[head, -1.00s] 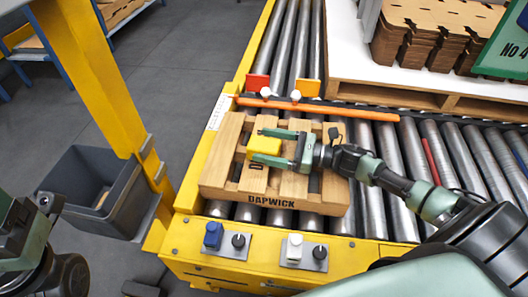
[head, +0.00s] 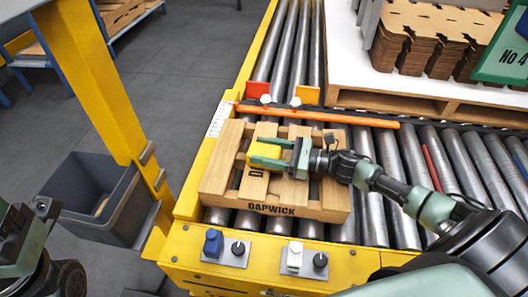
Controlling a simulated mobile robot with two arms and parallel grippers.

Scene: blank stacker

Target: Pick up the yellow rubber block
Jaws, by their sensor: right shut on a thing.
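The yellow rubber block (head: 264,152) is over the left part of a small wooden pallet marked DAPWICK (head: 327,205). My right gripper (head: 267,152) reaches in from the right, with its green fingers shut on the block, one on the far side and one on the near side. I cannot tell for sure whether the block is clear of the slats. My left gripper (head: 12,240) is at the lower left edge, partly cut off, away from the pallet; its fingers do not show clearly.
The pallet sits on a roller conveyor with a yellow frame. An orange bar (head: 318,115) crosses behind it. A control panel with blue (head: 213,243) and white (head: 294,256) switches is in front. A grey bin (head: 90,198) stands left. Stacked cardboard (head: 430,45) is at the back right.

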